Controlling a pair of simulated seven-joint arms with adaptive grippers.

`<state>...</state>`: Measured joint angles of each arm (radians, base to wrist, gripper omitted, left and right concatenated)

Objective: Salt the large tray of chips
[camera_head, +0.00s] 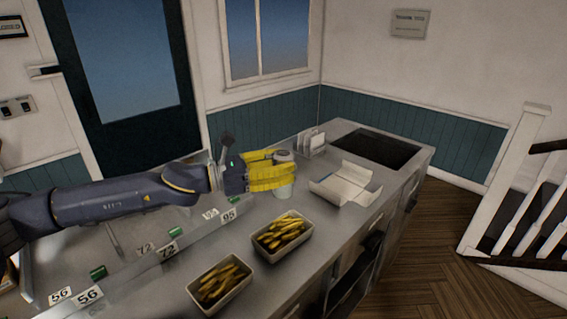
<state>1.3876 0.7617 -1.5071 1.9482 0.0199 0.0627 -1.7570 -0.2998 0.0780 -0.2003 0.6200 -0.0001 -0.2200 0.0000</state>
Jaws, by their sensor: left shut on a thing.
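Two pale trays of chips stand on the grey counter: one nearer tray (193,292) at the bottom centre and one farther tray (305,236) to its upper right. I cannot tell surely which is the large one. My left gripper (286,172), with yellow fingers, comes in from the left and is shut on a pale shaker (284,190). The shaker looks upright; its grey top shows above the fingers and its lower body below them. It is behind the farther tray in the picture, not over the chips. The fingers hide its middle. My right gripper is out of view.
An open white paper box (345,188) lies right of the shaker. Behind it are a small upright holder (312,143) and a dark inset panel (376,147). Number cards, such as 95 (229,216), line a ledge at left. The counter's front edge runs close beside the trays.

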